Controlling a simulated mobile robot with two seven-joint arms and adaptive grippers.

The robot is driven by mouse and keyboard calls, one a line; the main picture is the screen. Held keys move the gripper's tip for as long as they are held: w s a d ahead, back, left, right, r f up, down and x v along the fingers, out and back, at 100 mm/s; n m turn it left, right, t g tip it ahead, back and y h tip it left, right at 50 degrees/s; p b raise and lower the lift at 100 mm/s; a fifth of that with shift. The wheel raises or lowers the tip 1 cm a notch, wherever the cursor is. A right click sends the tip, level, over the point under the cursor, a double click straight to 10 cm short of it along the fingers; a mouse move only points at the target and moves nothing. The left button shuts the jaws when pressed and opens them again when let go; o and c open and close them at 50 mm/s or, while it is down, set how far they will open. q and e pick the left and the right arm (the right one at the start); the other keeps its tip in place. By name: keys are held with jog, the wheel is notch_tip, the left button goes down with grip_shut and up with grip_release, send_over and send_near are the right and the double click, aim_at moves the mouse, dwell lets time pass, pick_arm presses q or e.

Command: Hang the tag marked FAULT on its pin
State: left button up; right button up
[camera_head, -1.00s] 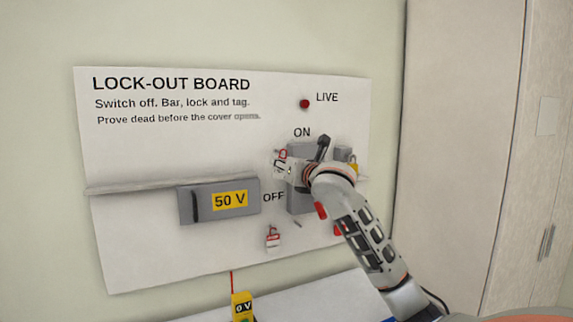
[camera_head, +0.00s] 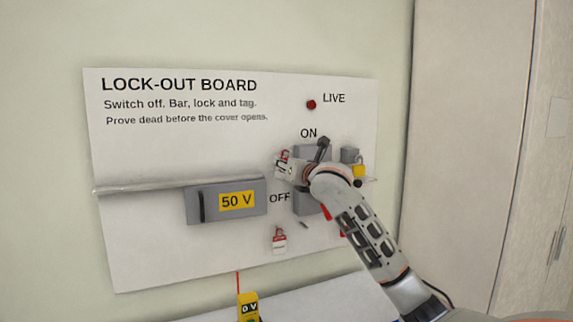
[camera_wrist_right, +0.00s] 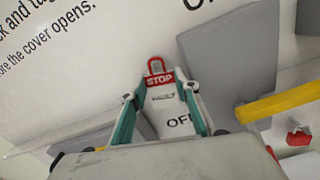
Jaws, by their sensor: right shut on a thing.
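My right gripper (camera_head: 283,166) is in front of the board, left of the grey switch (camera_head: 308,203). It is shut on a white tag with a red STOP band and a red loop on top (camera_wrist_right: 160,80). The tag's smaller print is too blurred to read surely. Its red loop also shows above the fingers in the head view (camera_head: 284,154). Another red-topped white tag (camera_head: 279,240) hangs low on the board. A small pin-like piece (camera_head: 303,224) sticks out to its right. My left gripper is out of view.
The lock-out board (camera_head: 140,230) carries a grey 50 V box (camera_head: 194,206), a long rail (camera_head: 140,187) and a LIVE lamp (camera_head: 311,104). A yellow 0 V meter (camera_head: 249,308) stands below. A tall cabinet (camera_head: 460,130) is at the right.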

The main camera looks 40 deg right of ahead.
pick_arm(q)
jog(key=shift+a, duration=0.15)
pick_arm(e)
jog(key=o, duration=0.8)
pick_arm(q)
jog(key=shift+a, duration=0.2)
pick_arm(e)
jog(key=shift+o, duration=0.2)
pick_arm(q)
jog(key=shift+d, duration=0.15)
pick_arm(e)
jog(key=v, duration=1.2)
